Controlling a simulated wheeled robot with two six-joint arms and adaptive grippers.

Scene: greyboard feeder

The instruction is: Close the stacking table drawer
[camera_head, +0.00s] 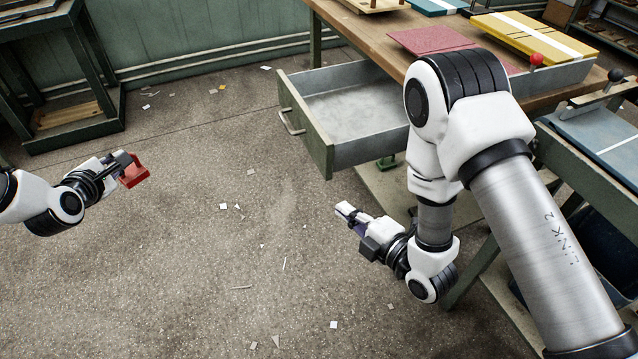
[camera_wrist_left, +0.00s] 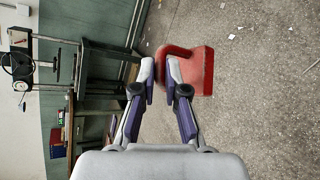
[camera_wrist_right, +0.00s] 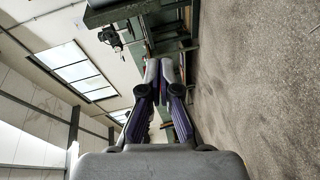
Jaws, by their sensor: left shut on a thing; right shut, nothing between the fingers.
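The stacking table drawer (camera_head: 332,161) stands pulled out to the left from under the wooden table top (camera_head: 385,28). Its inside looks empty, with a grey bottom. A metal handle (camera_head: 290,122) sits on its green front. My right gripper (camera_head: 344,210) is shut and empty, low in front of the drawer and apart from it. It also shows shut in the right wrist view (camera_wrist_right: 166,66). My left gripper (camera_head: 128,168) is at the far left, shut on a red object (camera_head: 134,172) with a loop handle. The red object also shows in the left wrist view (camera_wrist_left: 198,72).
Red board (camera_head: 430,40) and a yellow stack (camera_head: 530,36) lie on the table top. A lower bench with a blue-grey board (camera_head: 597,135) stands at the right. A green-framed stand (camera_head: 62,75) is at the upper left. The floor between has scattered paper scraps.

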